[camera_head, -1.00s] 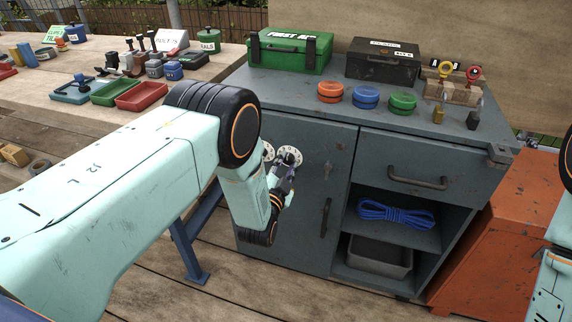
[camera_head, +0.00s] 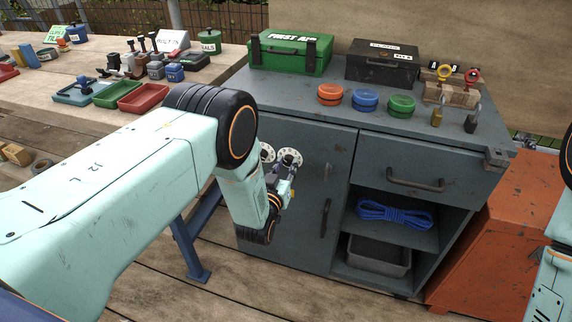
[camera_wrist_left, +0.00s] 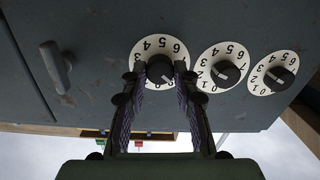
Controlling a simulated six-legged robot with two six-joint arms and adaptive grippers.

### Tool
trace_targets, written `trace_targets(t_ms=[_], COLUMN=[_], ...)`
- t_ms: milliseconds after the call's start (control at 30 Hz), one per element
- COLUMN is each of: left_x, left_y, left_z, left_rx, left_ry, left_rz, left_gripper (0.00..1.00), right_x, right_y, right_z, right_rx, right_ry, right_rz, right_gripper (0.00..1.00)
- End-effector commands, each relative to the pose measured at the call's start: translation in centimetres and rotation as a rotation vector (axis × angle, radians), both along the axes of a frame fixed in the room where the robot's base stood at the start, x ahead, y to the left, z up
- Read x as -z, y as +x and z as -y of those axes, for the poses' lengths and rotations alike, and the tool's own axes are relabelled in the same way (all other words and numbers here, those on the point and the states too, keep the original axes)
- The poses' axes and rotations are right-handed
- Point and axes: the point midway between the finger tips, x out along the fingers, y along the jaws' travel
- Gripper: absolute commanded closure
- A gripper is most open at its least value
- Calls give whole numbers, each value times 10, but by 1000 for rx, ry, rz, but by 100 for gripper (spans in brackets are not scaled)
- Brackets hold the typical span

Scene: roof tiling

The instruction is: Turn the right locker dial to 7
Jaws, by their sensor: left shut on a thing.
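The right locker dial, a white numbered plate with a black round knob, shows in the wrist view (camera_wrist_left: 163,48) at the left of a row of three. In the head view, the dial (camera_head: 291,154) is on the cabinet's grey door, partly covered by my gripper. My left gripper (camera_wrist_left: 160,72) is shut on the black knob, one finger on each side. In the head view, the left gripper (camera_head: 289,172) is at the dial. Which number the knob points to cannot be told. My right gripper is out of view.
The middle dial (camera_wrist_left: 222,70) and the far dial (camera_wrist_left: 272,73) sit beside it, apart from my fingers. A dark door handle (camera_head: 325,217) is to the right. A drawer handle (camera_head: 417,183) and an open shelf with blue rope (camera_head: 395,214) lie further right.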

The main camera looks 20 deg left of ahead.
Motion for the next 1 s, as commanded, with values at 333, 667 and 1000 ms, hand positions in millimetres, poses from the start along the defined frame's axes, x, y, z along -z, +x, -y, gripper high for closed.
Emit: trace_targets(t_ms=[333, 667, 1000], left_x=[-2, -2, -2], left_y=[1, 1, 1], left_z=[-1, -2, -3], left_rx=[1, 1, 0], left_ry=[-328, -632, -867], left_rz=[-7, -18, -25], left_gripper=[100, 100, 100], right_x=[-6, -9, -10], right_y=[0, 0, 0], right_z=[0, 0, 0], right_rx=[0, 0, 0], right_ry=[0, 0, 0], right_rz=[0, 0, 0], right_gripper=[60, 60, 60])
